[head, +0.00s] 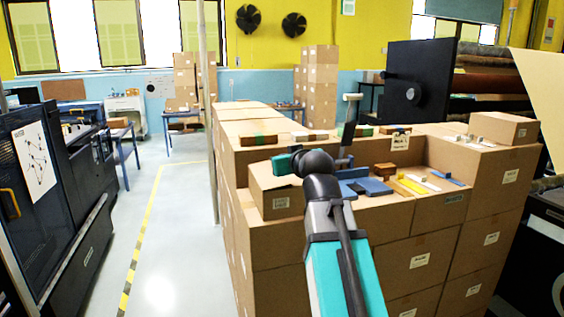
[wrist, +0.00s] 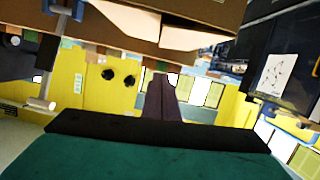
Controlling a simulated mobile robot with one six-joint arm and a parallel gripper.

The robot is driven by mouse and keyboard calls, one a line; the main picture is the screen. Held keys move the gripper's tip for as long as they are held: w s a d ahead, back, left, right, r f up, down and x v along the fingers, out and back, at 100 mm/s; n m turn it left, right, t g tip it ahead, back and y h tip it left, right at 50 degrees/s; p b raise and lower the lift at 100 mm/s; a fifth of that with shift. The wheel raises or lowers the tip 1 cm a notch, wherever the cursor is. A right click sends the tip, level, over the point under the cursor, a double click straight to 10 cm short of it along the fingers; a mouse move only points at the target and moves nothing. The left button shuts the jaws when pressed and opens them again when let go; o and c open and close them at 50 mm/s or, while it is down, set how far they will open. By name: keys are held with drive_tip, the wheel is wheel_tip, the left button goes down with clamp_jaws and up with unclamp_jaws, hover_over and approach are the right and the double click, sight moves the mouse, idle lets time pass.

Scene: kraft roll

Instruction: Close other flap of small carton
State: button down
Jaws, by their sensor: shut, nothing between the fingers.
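The small carton (head: 271,200) is a brown box with a white label, standing at the left front of the stacked-box worktop in the head view. My wrist and dark arm joint cover its right part and much of its top. The wrist view looks upside down. There, cardboard with a light flap (wrist: 190,37) stands out near the top edge, and another light flap (wrist: 126,17) lies to its left. My gripper (wrist: 160,78) shows as dark fingers, shut and empty, close to these flaps; contact cannot be told. In the head view its fingertips are hidden.
Blue pieces (head: 366,186), a yellow strip (head: 412,185) and small brown blocks (head: 384,170) lie right of my arm. A dark post with a white head (head: 348,125) stands behind them. A larger closed carton (head: 498,127) sits at right. The floor at left is clear.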

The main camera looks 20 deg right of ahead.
drive_tip(key=shift+b+v, duration=0.4)
drive_tip(key=shift+v, duration=1.6)
drive_tip(key=shift+f, duration=0.1)
